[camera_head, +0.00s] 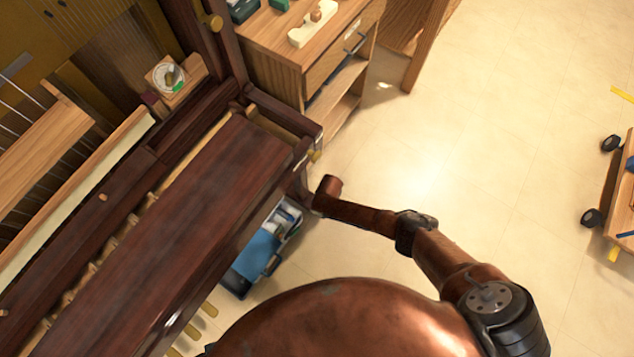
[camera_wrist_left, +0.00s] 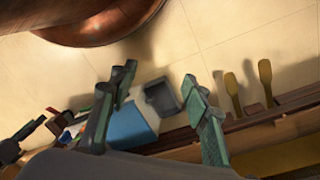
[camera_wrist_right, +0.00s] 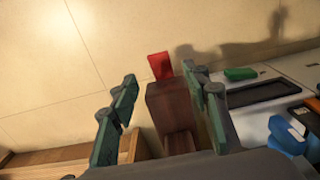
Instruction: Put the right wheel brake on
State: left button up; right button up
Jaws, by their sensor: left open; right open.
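A small red tab (camera_wrist_right: 160,66) shows in the right wrist view at the far end of a dark reddish-brown wooden block (camera_wrist_right: 168,105). It may be the wheel brake, but no wheel is visible there. My right gripper (camera_wrist_right: 160,78) is open, its fingers on either side of the block in that view; I cannot tell whether they touch it. My left gripper (camera_wrist_left: 157,80) is open and empty above the floor. Both grippers are hidden in the head view. The dark brown piano (camera_head: 185,215) fills the left of the head view.
Brass-coloured pedals (camera_wrist_left: 266,82) stick out beside the left gripper. A wooden cabinet (camera_head: 280,60) stands behind the piano's end. A wheeled cart (camera_head: 618,215) is at the right. The floor between is clear.

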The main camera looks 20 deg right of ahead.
jog(key=shift+w+f, duration=0.1)
jog(key=shift+f, duration=0.05)
notch_tip(320, 180, down, 7)
jog(key=b, duration=0.4)
pick_arm(q)
jog(key=w+d+f+t+h, duration=0.1)
jog(key=w+d+f+t, duration=0.3)
jog(key=w+d+f, duration=0.2)
jog(key=shift+w+f+h+b, duration=0.3)
jog(key=shift+w+f+h, duration=0.1)
jog(key=shift+w+f, duration=0.65)
pick_arm(e)
jog(key=shift+f, duration=0.15)
pick_arm(q)
jog(key=shift+s+f, duration=0.1)
jog(key=shift+s, duration=0.05)
pick_arm(e)
jog(key=shift+c, duration=0.2)
